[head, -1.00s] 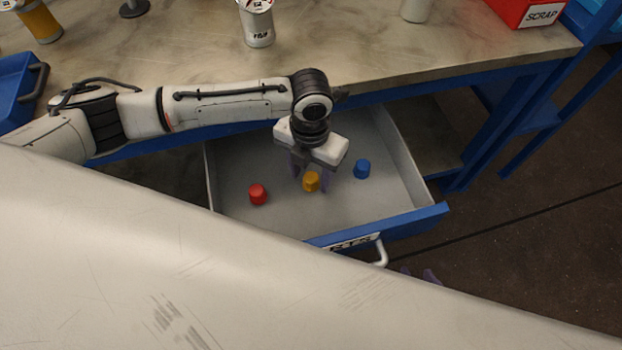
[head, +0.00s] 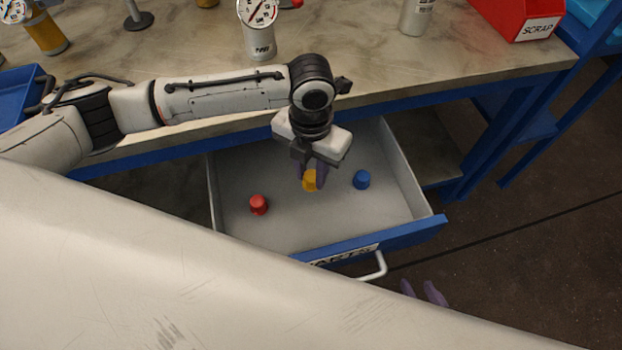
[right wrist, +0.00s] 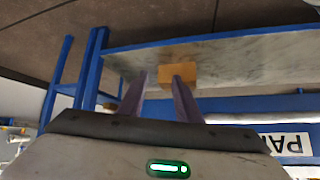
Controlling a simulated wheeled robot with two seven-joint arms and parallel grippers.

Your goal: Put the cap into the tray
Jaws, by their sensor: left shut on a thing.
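My left gripper (head: 313,176) reaches down into the open drawer and is shut on a yellow cap (head: 309,181). The fingers partly hide the cap. I cannot tell whether the cap still touches the drawer floor. A red cap (head: 259,204) stands in the drawer to the left, and a blue cap (head: 362,180) to the right. A blue tray (head: 22,92) is on the bench at the left edge, partly cut off and partly behind my left arm. My right gripper (head: 425,292) is low in front of the drawer; it shows open and empty in the right wrist view (right wrist: 160,78).
The drawer (head: 400,232) is pulled out from under the bench (head: 400,75), with a white handle (head: 375,268). A gauge canister (head: 258,40), a grey canister (head: 417,18) and a red scrap bin (head: 515,18) stand on the bench. A tan block (right wrist: 178,72) shows in the right wrist view.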

